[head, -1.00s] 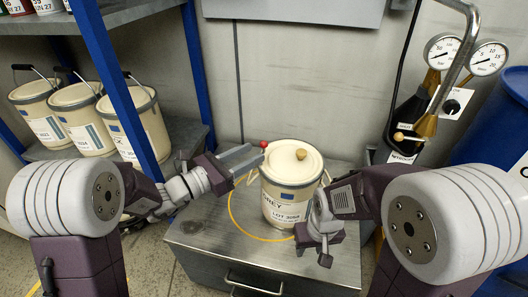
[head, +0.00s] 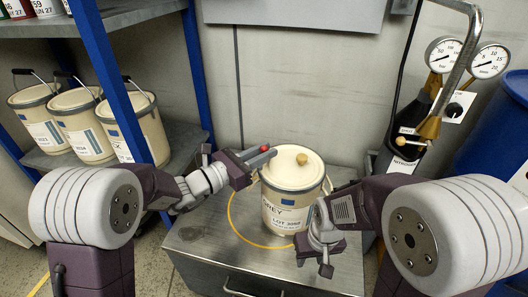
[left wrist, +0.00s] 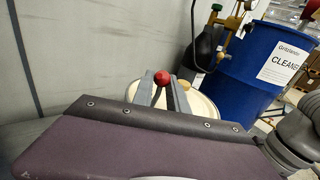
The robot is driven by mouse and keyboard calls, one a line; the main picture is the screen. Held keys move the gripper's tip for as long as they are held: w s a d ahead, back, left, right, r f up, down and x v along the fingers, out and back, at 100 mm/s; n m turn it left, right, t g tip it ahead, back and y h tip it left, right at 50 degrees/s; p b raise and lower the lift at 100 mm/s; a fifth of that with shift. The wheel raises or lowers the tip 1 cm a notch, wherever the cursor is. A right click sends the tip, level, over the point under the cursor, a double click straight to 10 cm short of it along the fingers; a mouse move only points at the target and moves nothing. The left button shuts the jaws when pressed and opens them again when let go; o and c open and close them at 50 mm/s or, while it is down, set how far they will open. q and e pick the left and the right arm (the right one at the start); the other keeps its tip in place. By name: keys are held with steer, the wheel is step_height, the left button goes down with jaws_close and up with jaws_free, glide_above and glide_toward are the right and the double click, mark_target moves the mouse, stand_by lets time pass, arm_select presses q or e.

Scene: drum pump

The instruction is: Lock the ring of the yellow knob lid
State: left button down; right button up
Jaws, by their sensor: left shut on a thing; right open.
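A cream can (head: 287,216) labelled GREY stands upright on the grey metal cabinet. Its lid (head: 290,167) has a yellow knob (head: 302,159) on top; the knob also shows in the left wrist view (left wrist: 184,84). My left gripper (head: 262,153) is at the can's left rim, shut on the red ball (head: 264,149) of the ring's lever. In the left wrist view the red ball (left wrist: 162,77) sits between the two fingers. My right gripper (head: 323,260) is open and empty, in front of the can's lower right side.
The can stands within a yellow circle on the cabinet top (head: 205,240). Several cream cans (head: 84,125) stand on the shelf at left, behind a blue post (head: 122,85). A nitrogen bottle with gauges (head: 441,52) and a blue drum (head: 498,135) are at right.

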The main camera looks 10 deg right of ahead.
arm_select(q)
steer(key=shift+d+r+m+g+y+p, duration=0.25)
steer(key=shift+m+y+p, duration=0.2)
steer(key=shift+p, duration=0.55)
steer(key=shift+d+f+m+g+y+p, duration=0.15)
steer(key=shift+d+m+g+y+p, duration=0.2)
steer(key=shift+p, duration=0.35)
steer(key=y+p, duration=0.1)
steer(key=m+y+p, duration=0.1)
steer(key=shift+s+d+f+g+y, duration=0.1)
steer(key=shift+d+f+g+y, duration=0.2)
steer(key=shift+f, duration=0.1)
steer(key=shift+d+f+y+p, duration=0.1)
steer(key=shift+f+y+p, duration=0.2)
steer(key=shift+y+p, duration=0.15)
steer(key=shift+f+m, duration=0.1)
steer(key=shift+m, duration=0.2)
